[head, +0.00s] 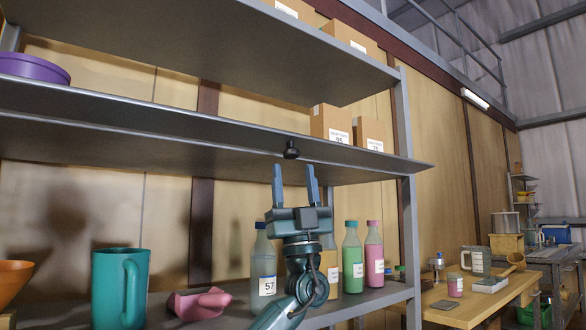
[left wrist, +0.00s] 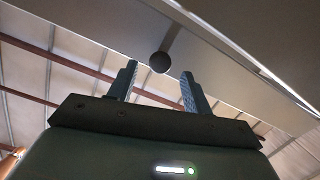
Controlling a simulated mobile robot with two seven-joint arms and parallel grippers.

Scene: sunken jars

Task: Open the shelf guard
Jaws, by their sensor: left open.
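The shelf guard (head: 200,130) appears as a long grey metal panel along the middle shelf, and I cannot tell its exact position. A black round knob (head: 291,150) sits on it near its right part. My left gripper (head: 294,172) points up just below the knob, its two fingers apart and empty. In the left wrist view the knob (left wrist: 160,62) shows as a dark disc between and slightly beyond the open fingertips (left wrist: 159,74). I see no clear contact. My right gripper is out of view.
Cardboard boxes (head: 330,122) and a purple bowl (head: 32,67) stand on the middle shelf. Below are a teal mug (head: 118,288), a pink object (head: 200,303) and several bottles, including a green one (head: 352,262), around my left arm. A wooden workbench (head: 480,300) stands at right.

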